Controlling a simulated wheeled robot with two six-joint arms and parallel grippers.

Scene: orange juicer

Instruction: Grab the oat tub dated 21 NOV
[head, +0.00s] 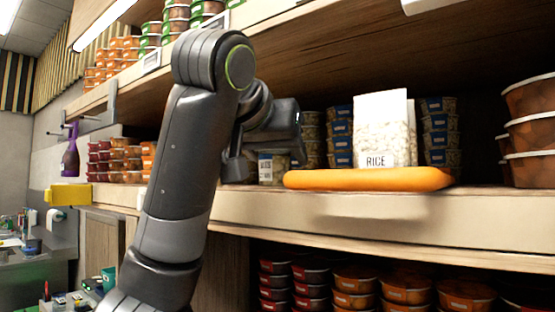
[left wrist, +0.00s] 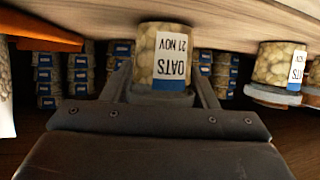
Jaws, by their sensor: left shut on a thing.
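My left gripper (head: 268,155) is at the middle shelf and shut on a small clear oat tub (head: 276,170). In the left wrist view, which is upside down, the tub (left wrist: 146,62) sits between the two fingers (left wrist: 162,88). Its white and blue label reads OATS 21 NOV. It appears to be still at shelf level; I cannot tell whether it touches the board. A second similar tub (left wrist: 272,62) stands apart to the right in the wrist view, its date unreadable. My right gripper is not in view.
A long orange object (head: 370,179) lies along the shelf's front edge, right of my gripper. Behind it stand a white RICE bag (head: 383,125) and stacks of blue-labelled tubs (head: 340,140). Large stacked tubs (head: 530,130) stand at the far right. Another shelf is overhead.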

